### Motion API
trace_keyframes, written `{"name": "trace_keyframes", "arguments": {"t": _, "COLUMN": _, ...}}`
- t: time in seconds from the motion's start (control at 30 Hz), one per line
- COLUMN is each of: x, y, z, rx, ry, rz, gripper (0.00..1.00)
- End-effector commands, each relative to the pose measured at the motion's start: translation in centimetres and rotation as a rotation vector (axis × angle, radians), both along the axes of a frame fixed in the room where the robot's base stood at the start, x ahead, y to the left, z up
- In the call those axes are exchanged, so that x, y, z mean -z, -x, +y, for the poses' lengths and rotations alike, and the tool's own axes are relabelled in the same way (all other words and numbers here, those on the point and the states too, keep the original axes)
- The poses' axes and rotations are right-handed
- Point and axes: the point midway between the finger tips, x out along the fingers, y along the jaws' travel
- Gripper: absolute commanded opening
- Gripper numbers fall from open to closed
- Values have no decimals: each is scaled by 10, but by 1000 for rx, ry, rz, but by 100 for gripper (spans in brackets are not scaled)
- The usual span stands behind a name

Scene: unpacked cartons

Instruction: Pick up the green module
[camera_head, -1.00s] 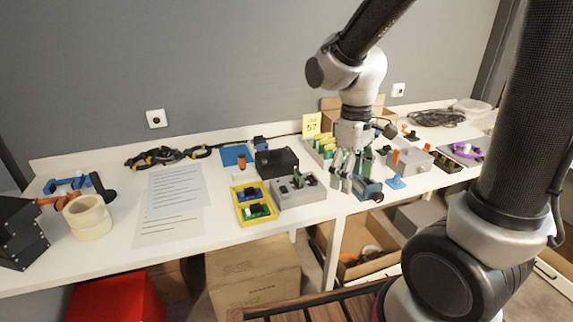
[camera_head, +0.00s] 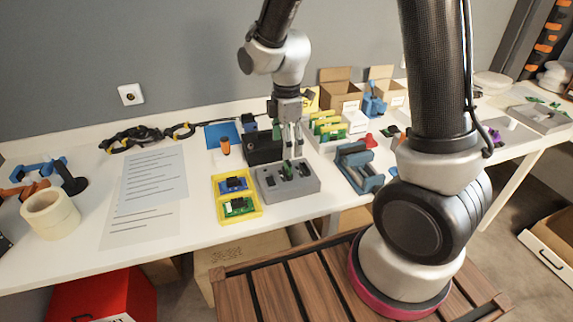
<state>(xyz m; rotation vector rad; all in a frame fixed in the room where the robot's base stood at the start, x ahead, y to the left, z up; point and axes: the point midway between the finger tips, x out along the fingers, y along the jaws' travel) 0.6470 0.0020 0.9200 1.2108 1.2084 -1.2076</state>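My gripper (camera_head: 291,150) points straight down over the grey block (camera_head: 302,186). Its two fingers look apart, with a narrow gap between them. A small green module (camera_head: 287,167) stands in a recess of the grey block, just below the fingertips. I cannot tell whether the fingers touch it. A green circuit board (camera_head: 238,207) lies in the front compartment of the yellow tray (camera_head: 222,213), left of the grey block. Several green and yellow pieces (camera_head: 326,126) stand in a pale rack behind, to the right of my gripper.
A black box (camera_head: 262,149) stands close behind the grey block. A blue-grey clamp-like fixture (camera_head: 358,167) stands to its right. Cardboard boxes (camera_head: 340,95) are at the back. Paper sheets (camera_head: 150,185) and tape rolls (camera_head: 50,213) lie left. The table in front of the block is narrow.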

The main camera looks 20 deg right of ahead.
Motion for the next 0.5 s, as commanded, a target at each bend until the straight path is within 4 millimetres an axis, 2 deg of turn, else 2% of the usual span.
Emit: {"name": "trace_keyframes", "arguments": {"t": 0.5, "x": 69, "y": -4, "z": -2, "rx": -1, "ry": 1, "rz": 3, "gripper": 71}}
